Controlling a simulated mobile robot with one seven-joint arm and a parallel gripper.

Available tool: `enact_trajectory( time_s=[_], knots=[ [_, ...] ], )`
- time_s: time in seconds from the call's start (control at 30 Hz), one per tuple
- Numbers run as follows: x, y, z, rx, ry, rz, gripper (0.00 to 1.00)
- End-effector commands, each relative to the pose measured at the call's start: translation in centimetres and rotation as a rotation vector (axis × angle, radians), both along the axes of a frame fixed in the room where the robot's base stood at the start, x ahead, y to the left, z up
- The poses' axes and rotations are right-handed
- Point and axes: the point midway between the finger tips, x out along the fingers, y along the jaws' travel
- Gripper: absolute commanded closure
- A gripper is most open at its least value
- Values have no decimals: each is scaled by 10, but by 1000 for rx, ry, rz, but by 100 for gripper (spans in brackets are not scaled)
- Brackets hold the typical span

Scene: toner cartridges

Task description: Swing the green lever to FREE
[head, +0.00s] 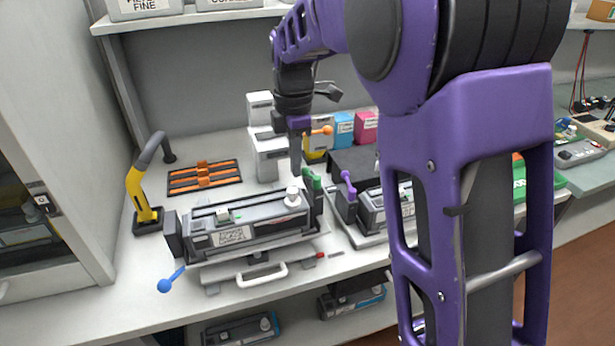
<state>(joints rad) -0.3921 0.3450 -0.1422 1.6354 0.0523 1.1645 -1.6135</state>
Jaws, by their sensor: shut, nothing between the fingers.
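The green lever (313,182) stands at the right end of a grey toner cartridge unit (222,238) on the bench. It points roughly upward, and its lower part is close to the unit's dark end block. My gripper (296,172) points down just left of the lever's top, shut and empty. In this one view I cannot tell whether its fingers touch the lever. No FREE marking is readable here.
A blue-knobbed lever (165,285) sticks out at the unit's front left. A purple lever (348,187) stands close on the right, by a second unit. A yellow-and-grey handled tool (140,190) stands at left. White and coloured boxes (260,107) stand behind my gripper.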

Motion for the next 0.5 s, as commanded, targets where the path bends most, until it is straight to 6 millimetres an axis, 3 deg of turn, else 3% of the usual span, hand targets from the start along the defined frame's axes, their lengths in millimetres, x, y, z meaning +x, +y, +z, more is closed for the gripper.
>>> enact_trajectory(
  time_s=[0.5],
  knots=[
    [6, -4, 1, 0, 0, 0, 100]
  ],
)
